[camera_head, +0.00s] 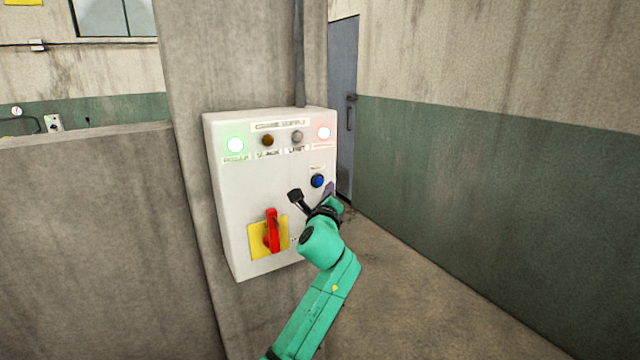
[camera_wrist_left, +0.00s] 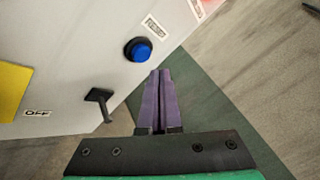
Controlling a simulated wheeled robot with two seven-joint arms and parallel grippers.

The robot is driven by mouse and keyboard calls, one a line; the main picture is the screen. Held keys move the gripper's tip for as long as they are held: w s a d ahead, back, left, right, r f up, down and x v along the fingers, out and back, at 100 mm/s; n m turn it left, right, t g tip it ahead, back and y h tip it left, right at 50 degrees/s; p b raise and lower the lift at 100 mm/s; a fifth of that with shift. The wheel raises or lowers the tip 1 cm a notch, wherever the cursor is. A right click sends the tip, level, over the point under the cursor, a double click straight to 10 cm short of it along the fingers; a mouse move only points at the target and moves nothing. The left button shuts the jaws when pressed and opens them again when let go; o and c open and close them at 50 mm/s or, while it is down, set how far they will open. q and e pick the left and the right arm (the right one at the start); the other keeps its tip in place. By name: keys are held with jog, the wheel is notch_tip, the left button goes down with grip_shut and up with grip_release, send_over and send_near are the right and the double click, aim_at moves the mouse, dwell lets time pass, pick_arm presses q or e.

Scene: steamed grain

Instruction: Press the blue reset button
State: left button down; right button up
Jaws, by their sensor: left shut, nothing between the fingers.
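The blue reset button (camera_head: 317,181) sits in a black collar on the right side of a white control box (camera_head: 236,190). It also shows in the left wrist view (camera_wrist_left: 140,51), with a small label above it. My left gripper (camera_head: 330,188) has purple fingers, shut together and empty. In the head view its fingers show just below and to the right of the button. In the left wrist view the fingertips (camera_wrist_left: 158,73) show just below and right of the button; the button is not covered. I cannot tell the gap to the panel. My right gripper is not in view.
The box hangs on a concrete pillar (camera_head: 190,80). It bears a red rotary handle (camera_head: 272,230) on a yellow plate (camera_head: 256,247), a lit green lamp (camera_head: 235,145), a lit red lamp (camera_head: 323,133) and two unlit lamps. Open floor (camera_head: 400,270) lies right of it.

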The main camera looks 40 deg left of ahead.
aim_at(324, 176)
pick_arm(q)
jog(key=shift+w+a, duration=0.15)
jog(key=shift+a, duration=0.5)
dwell(0.4)
dwell(1.1)
jog(key=shift+w+a, duration=0.1)
jog(key=shift+a, duration=0.3)
jog(key=shift+w+a+r+p, duration=0.1)
jog(key=shift+w+a+p, duration=0.05)
jog(key=shift+a+p, duration=0.25)
dwell(0.5)
dwell(0.4)
jog(key=shift+s+d, duration=0.25)
jog(key=shift+d, duration=0.6)
